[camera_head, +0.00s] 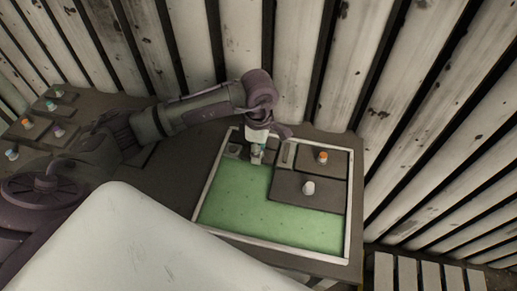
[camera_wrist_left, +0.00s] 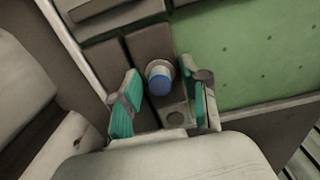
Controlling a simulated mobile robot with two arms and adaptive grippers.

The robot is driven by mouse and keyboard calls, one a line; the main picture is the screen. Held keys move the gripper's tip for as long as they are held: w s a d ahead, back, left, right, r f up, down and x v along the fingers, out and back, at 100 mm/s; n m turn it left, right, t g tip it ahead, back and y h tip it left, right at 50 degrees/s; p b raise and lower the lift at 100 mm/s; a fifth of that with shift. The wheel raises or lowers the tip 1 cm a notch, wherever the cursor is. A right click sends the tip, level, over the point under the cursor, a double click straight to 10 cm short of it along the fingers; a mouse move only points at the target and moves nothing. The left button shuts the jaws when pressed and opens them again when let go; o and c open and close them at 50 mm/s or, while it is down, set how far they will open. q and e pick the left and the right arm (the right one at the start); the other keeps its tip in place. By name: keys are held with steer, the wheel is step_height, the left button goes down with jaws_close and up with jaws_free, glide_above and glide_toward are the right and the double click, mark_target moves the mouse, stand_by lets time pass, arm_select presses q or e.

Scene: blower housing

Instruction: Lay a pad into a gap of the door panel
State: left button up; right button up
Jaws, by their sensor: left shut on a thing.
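The door panel (camera_head: 228,205) has a green face and a pale raised frame, and it lies on a dark table. Dark pads cover its upper right part: one with an orange knob (camera_head: 322,157) and one with a white knob (camera_head: 308,187). My left gripper (camera_head: 257,153) is over the panel's upper edge. In the left wrist view its teal-lined fingers (camera_wrist_left: 163,102) stand on either side of a blue-capped knob (camera_wrist_left: 159,78) on a dark pad (camera_wrist_left: 149,42). The gripper hides much of this pad in the head view. My right gripper is not in view.
More dark pads with coloured knobs, including one with a purple knob (camera_head: 59,131), lie at the left. A slatted wall stands behind the table. The panel's green lower left area is bare. A slatted pallet (camera_head: 425,272) is at the lower right.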

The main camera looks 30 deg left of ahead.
arm_select(q)
steer(key=shift+f, duration=0.1)
steer(key=o, duration=1.7)
steer(key=shift+c, duration=0.2)
steer(key=shift+r+p, duration=1.9)
steer(key=shift+r, duration=1.65)
steer(key=shift+f, duration=0.1)
